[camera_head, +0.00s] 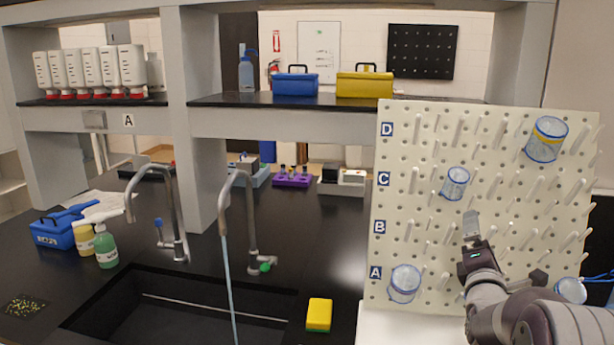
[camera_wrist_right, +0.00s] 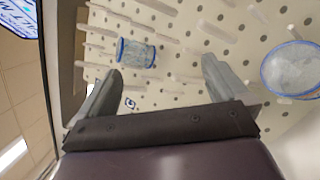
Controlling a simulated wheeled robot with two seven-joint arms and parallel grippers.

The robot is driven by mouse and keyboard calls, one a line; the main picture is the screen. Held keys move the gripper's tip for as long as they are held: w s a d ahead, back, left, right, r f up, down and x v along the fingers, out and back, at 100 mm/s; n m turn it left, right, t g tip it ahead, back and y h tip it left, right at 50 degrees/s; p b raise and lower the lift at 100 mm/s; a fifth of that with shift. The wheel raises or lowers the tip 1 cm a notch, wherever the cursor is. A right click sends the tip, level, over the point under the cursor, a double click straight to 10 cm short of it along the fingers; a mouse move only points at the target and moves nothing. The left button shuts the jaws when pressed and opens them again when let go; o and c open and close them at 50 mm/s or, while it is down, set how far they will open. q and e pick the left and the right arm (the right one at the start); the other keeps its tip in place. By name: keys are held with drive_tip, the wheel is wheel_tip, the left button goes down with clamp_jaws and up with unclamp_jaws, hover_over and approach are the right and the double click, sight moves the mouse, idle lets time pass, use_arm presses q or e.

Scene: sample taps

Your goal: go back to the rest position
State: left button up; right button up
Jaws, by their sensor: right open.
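My right gripper (camera_head: 471,228) is raised in front of the pegboard (camera_head: 400,235), and my right arm comes in from the lower right. In the right wrist view its two fingers (camera_wrist_right: 162,72) stand wide apart with nothing between them. Past the fingers, a blue-rimmed clear beaker (camera_wrist_right: 136,53) hangs on the pegs, and a larger one (camera_wrist_right: 293,70) is at the right edge. My left gripper is not in view.
On the pegboard hang clear beakers at the upper right (camera_head: 547,139), near C (camera_head: 455,183) and near A (camera_head: 404,283); another (camera_head: 570,290) is beside my forearm. Left are two taps (camera_head: 170,215) (camera_head: 250,215), a sink (camera_head: 180,310) and a yellow sponge (camera_head: 319,314). A light-blue stream falls below the right tap.

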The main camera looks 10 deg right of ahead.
drive_tip(key=s+a+f+m+g+y+p, duration=0.1)
drive_tip(key=s+a+f+m+g+y, duration=0.4)
drive_tip(key=a+f, duration=0.35)
drive_tip(key=s+a+f+m+g+y, duration=0.2)
drive_tip(key=s+a+f+m+g, duration=0.2)
drive_tip(key=a+f+m, duration=0.35)
drive_tip(key=s+a+f+m+g, duration=0.3)
drive_tip(key=s+g, duration=0.1)
drive_tip(key=s, duration=0.4)
drive_tip(key=s+a+f+m+g+y, duration=0.1)
drive_tip(key=s+a+f+m+g, duration=0.2)
drive_tip(key=s, duration=0.5)
drive_tip(key=shift+s+a+f+g+y+p, duration=0.3)
drive_tip(key=shift+s+a+f+g, duration=0.15)
drive_tip(key=shift+f+g, duration=0.15)
drive_tip(key=shift+r+m, duration=0.1)
drive_tip(key=shift+m, duration=0.15)
